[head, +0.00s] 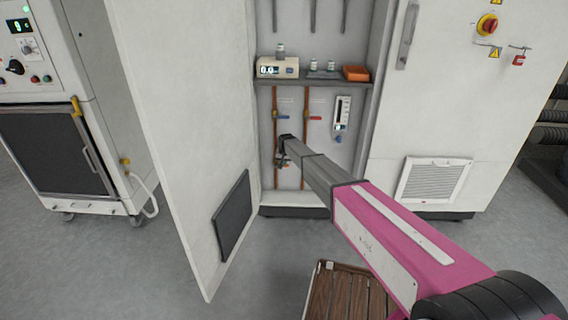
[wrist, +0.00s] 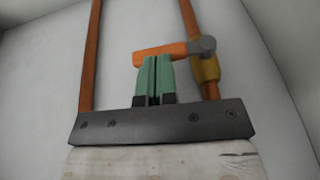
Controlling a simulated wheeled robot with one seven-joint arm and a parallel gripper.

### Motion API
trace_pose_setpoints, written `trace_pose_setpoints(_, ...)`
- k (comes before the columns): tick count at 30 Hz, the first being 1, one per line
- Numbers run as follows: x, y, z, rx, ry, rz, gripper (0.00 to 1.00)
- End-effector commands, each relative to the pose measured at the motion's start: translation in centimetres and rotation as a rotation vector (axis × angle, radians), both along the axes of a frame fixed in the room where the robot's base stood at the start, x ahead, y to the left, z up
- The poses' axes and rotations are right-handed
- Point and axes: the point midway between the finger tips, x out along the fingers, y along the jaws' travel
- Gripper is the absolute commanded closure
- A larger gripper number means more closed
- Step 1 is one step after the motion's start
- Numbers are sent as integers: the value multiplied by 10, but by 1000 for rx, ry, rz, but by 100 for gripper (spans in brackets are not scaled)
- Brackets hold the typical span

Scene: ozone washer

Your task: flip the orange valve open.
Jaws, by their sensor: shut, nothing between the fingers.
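The orange valve handle (wrist: 160,52) lies roughly level in the wrist view. It reaches left from a grey hub (wrist: 208,44) at a yellow valve body (wrist: 205,70) on the right copper pipe. My gripper (wrist: 153,58) has its green fingers shut together with nothing between them. The fingertips are at the handle's lower edge in the picture; whether they touch it I cannot tell. In the head view my gripper (head: 282,156) is low in the open cabinet, by the copper pipes (head: 275,100).
A blue handle (head: 283,117) and a red handle (head: 313,118) sit higher on the pipes. A flow meter (head: 342,112) is to their right. A shelf (head: 330,79) with small devices is above. The open cabinet door (head: 190,120) stands at the left.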

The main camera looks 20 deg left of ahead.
Motion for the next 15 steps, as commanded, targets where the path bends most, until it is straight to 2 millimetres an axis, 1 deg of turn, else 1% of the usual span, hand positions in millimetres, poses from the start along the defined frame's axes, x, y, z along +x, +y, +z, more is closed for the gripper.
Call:
trace_pose_setpoints(8, 1, -3, -3, 55, 13, -1, 100)
trace_pose_setpoints(15, 2, -7, -11, 183, 43, -3, 100)
